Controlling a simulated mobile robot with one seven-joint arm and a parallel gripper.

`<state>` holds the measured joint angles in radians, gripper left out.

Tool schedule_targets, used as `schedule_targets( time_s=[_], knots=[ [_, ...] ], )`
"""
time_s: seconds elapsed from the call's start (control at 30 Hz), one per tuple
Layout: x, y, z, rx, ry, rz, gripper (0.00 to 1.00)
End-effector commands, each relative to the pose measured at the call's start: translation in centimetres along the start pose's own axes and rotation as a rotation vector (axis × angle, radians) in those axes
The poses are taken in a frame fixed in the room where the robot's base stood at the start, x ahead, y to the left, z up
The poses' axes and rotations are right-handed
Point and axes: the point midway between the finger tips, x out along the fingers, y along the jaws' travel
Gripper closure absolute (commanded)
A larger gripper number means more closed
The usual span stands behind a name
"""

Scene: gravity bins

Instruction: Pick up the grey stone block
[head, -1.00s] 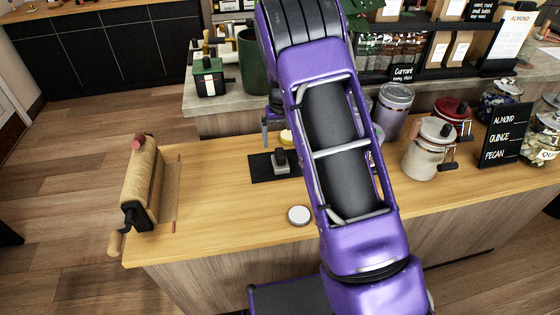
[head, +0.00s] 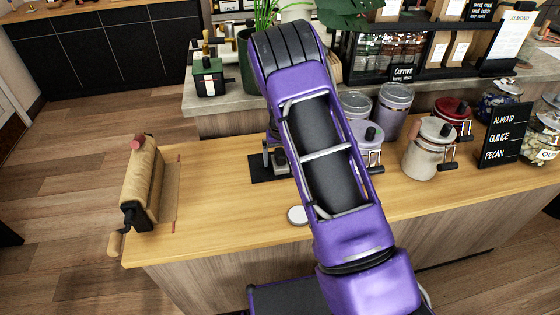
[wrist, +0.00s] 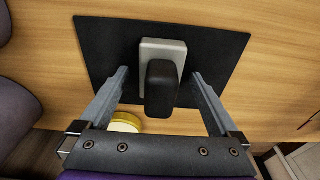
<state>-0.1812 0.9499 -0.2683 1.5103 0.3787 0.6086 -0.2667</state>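The grey stone block (wrist: 150,46) lies on a black mat (wrist: 105,40) in the wrist view. A rounded black piece (wrist: 161,86) stands up from it like a handle. My gripper (wrist: 160,76) is open, with one finger to each side of the black piece and a gap on both sides. The fingertips reach over the mat near the block; whether they are down at its height I cannot tell. In the head view the mat (head: 262,171) shows left of my arm, and the block is largely hidden by my arm and gripper.
A yellow-topped round object (wrist: 125,122) sits near the left finger. A white disc (head: 297,215) lies at the counter's (head: 220,200) front. Lidded canisters (head: 394,108) stand to the right, a paper roll holder (head: 140,185) to the left. The counter between roll and mat is clear.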

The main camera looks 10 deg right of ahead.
Motion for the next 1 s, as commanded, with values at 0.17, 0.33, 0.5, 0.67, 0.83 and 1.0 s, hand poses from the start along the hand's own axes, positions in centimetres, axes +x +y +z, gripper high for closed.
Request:
schedule_targets(
  time_s=[0.17,0.33,0.5,0.67,0.83,1.0],
  knots=[
    [0.00,0.00,0.02,0.000,0.000,0.000,0.35],
    [-0.01,0.00,0.02,0.000,-0.001,0.000,0.66],
    [-0.02,0.00,0.02,0.000,-0.001,0.000,0.96],
    [-0.03,-0.01,0.02,0.000,-0.001,0.000,1.00],
    [-0.10,0.00,-0.05,0.000,0.001,0.000,1.00],
    [-0.40,0.00,-0.11,0.000,0.002,0.000,1.00]
  ],
)
